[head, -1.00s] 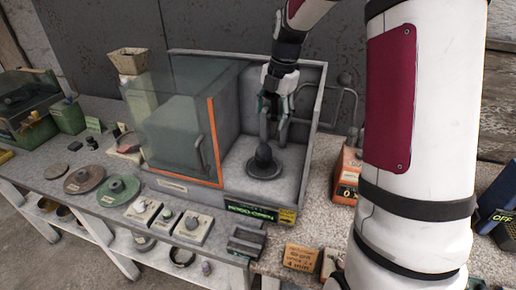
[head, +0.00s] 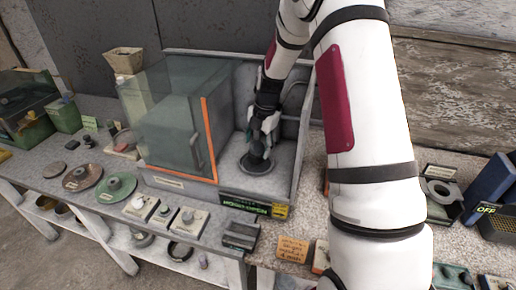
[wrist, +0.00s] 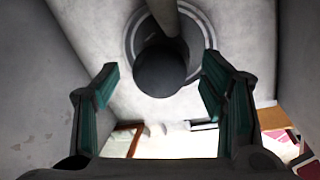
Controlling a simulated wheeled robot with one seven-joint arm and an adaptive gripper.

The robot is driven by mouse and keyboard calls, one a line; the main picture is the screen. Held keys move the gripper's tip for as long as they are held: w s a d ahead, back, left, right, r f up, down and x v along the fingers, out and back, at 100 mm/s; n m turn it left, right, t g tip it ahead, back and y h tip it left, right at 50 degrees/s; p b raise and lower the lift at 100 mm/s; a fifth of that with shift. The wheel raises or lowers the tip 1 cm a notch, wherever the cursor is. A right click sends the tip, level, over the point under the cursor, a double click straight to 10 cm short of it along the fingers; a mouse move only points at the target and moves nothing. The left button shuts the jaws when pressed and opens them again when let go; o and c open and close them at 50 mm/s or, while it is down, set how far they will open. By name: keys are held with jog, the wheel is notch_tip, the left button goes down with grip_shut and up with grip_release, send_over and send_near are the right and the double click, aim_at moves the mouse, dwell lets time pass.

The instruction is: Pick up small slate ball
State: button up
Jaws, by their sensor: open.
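The dark slate-coloured ball (wrist: 160,72) sits on a round ringed grey base (wrist: 203,38) inside the open bay of a grey booth. In the head view the base (head: 250,168) shows, but my gripper largely covers the ball. My gripper (head: 260,142) reaches down into the bay. In the wrist view my gripper (wrist: 162,78) is open, with one green-padded finger on each side of the ball and visible gaps between. I cannot tell whether the fingertips are level with the ball. A grey rod (wrist: 164,15) shows directly beyond the ball.
The booth's grey side wall (head: 303,125) stands close to the right of my gripper. A glass panel with an orange edge (head: 208,140) stands to its left. Small tiles with knob-like balls (head: 140,205) and a green disc (head: 116,187) lie on the bench outside.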

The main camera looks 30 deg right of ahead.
jog(key=shift+f, duration=0.3)
jog(key=c, duration=1.4)
jog(key=shift+w+r, duration=0.1)
